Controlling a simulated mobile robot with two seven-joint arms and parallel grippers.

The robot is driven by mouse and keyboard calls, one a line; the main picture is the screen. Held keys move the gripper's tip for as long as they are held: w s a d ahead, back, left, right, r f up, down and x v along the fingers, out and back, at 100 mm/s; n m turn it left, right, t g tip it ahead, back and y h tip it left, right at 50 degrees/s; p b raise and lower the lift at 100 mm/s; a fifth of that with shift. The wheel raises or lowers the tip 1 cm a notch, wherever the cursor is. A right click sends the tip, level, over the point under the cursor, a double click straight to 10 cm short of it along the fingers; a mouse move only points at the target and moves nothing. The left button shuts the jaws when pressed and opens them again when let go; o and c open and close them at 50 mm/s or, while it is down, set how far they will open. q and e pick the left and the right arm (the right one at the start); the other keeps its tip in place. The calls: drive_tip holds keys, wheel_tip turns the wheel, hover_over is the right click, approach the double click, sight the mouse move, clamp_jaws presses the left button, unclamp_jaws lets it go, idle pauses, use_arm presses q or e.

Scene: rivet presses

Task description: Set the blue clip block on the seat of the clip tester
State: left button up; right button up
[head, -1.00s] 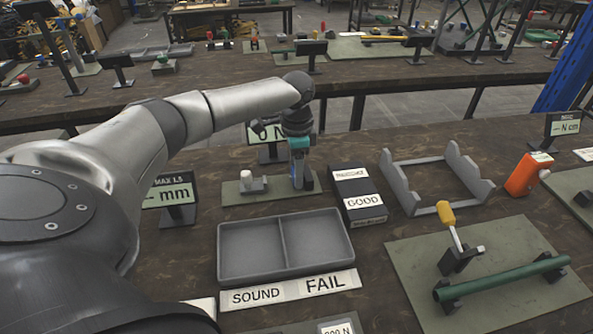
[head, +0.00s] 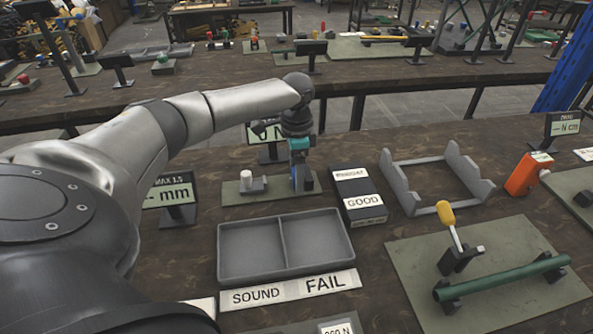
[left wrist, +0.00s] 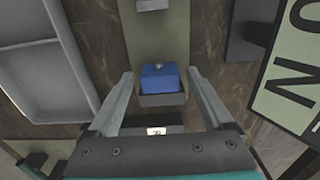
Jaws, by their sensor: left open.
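The blue clip block (left wrist: 160,78) shows in the left wrist view, on or against a dark grey seat (left wrist: 162,99) of the clip tester. The tester's green base plate (head: 272,196) lies behind the tray in the head view, with a white post on a grey block (head: 250,183) at its left end. My left gripper (left wrist: 160,80) is open, with one finger on each side of the blue block and visible gaps beside it. In the head view my left gripper (head: 300,175) points down over the base's right end and largely hides the block. My right gripper is out of view.
A two-part grey tray (head: 284,246) stands in front of the tester. A dark box marked GOOD (head: 359,196) stands close to the gripper's right. A display (head: 268,140) stands behind it. A grey cradle (head: 436,180) and a lever fixture (head: 460,255) are further right.

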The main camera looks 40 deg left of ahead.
use_arm(q)
wheel_tip(320, 180, up, 12)
drive_tip(key=p, duration=0.3)
idle(0.3)
